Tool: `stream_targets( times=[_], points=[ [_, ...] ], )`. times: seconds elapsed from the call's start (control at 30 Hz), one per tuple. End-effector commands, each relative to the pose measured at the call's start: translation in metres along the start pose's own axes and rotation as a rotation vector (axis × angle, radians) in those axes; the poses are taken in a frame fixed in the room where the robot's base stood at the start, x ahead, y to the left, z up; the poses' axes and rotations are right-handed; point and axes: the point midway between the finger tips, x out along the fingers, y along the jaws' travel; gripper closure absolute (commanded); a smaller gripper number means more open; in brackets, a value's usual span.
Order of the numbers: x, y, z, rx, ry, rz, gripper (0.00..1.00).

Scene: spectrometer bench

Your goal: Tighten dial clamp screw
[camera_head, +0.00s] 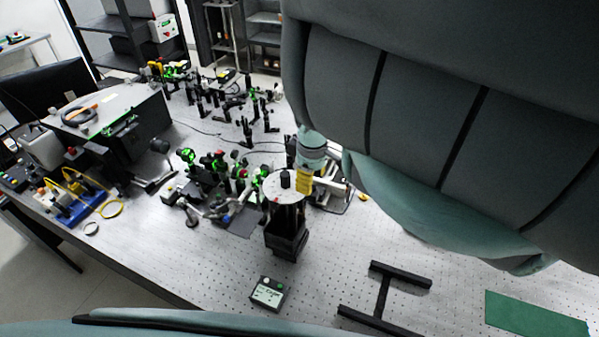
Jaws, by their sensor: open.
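A white round dial (284,187) with a black knob (285,178) on top sits on a black upright mount (287,235) near the middle of the bench. The clamp screw is too small to make out. My gripper (304,182) is at the end of my teal-covered arm, close to the right edge of the dial. It is open. A yellow part shows there, overlapping the dial's right side in the picture. I cannot tell whether the gripper touches the dial or the screw.
The perforated bench (330,260) is clear in front of the dial, except for a small display box (268,293) and a black H-shaped frame (384,297). Optics mounts (215,175) crowd the left and back. A green mat (535,314) lies front right.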

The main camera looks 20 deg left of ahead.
Motion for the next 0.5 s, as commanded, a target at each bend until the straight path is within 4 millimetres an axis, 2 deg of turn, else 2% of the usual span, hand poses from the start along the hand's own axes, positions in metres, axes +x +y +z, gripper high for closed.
stream_targets(
  times=[0.03,0.2,0.5],
  points=[
    [-0.005,0.007,0.009,0.021,-0.002,0.006,0.54],
    [-0.023,0.006,0.011,0.023,-0.008,0.004,0.54],
    [-0.083,0.006,0.009,0.022,-0.007,0.005,0.54]
  ],
)
